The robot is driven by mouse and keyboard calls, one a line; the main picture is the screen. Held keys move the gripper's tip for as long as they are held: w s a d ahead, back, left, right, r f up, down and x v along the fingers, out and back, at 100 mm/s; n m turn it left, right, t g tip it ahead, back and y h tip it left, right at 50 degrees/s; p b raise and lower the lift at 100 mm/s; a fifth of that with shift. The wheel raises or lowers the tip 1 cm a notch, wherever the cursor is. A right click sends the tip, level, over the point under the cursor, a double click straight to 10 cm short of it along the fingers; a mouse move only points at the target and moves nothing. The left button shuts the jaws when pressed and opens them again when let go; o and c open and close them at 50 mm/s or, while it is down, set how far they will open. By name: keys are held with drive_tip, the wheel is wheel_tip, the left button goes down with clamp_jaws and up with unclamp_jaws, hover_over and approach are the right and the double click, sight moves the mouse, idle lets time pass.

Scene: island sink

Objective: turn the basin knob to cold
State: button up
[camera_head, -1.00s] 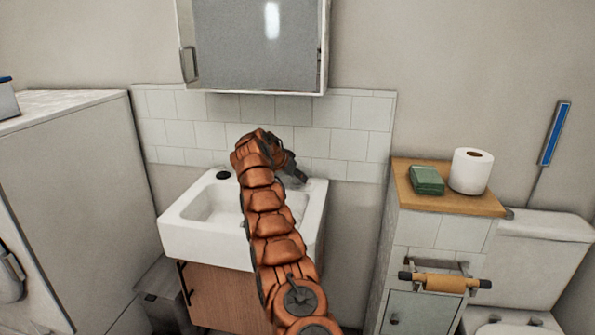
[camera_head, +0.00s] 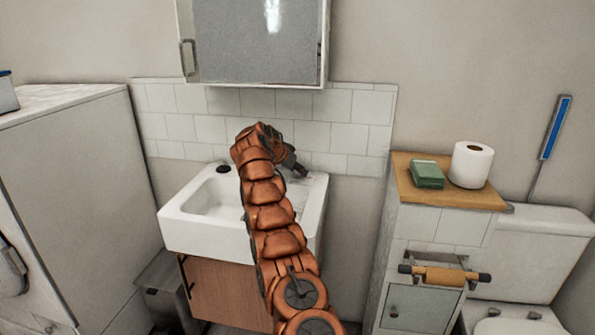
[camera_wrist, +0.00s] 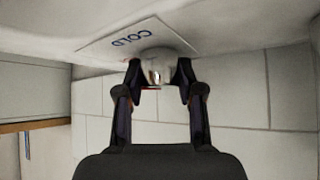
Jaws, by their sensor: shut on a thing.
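The basin knob (camera_wrist: 158,72) is a small shiny metal knob between my fingertips in the wrist view. My gripper (camera_wrist: 159,76) is shut on the knob, one dark finger on each side. In the head view my gripper (camera_head: 297,168) is at the back right of the white basin (camera_head: 190,236), mostly behind my orange arm. The knob and label are hidden or too small to make out there.
A mirror cabinet (camera_head: 255,50) hangs above the basin against a tiled wall. To the right, a cabinet (camera_head: 440,228) bears a green box (camera_head: 427,175) and a toilet roll (camera_head: 471,165). A toilet (camera_head: 545,240) stands farther right and a tall grey cabinet (camera_head: 80,180) stands left.

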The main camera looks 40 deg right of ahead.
drive_tip(key=shift+a, duration=0.1)
drive_tip(key=o, duration=1.2)
drive_tip(key=shift+c, duration=0.2)
drive_tip(key=shift+a+r, duration=0.25)
drive_tip(key=shift+r, duration=0.2)
drive_tip(key=v, duration=1)
drive_tip(key=shift+a+r, duration=0.2)
drive_tip(key=shift+a, duration=0.15)
